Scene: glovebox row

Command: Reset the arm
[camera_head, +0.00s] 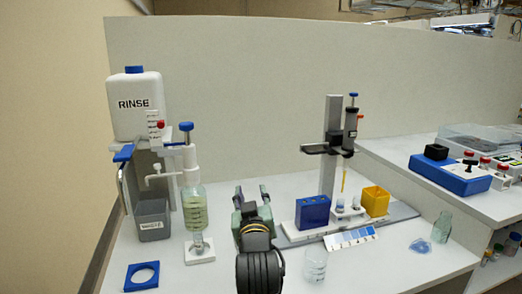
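My gripper (251,194) reaches out over the white bench from the bottom middle of the head view. Its two fingers are spread apart, with nothing between them. My arm behind it hides part of the bench. The gripper is between the dispenser with the blue plunger (187,130) on the left and the blue box (312,212) on the right. It appears apart from both.
A white RINSE bottle (137,105) and a grey waste bin (151,220) stand at left. A blue ring holder (142,276) lies in front. A pipette stand (331,140), yellow box (375,201), glass beaker (315,264) and glass bottle (442,227) are at right.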

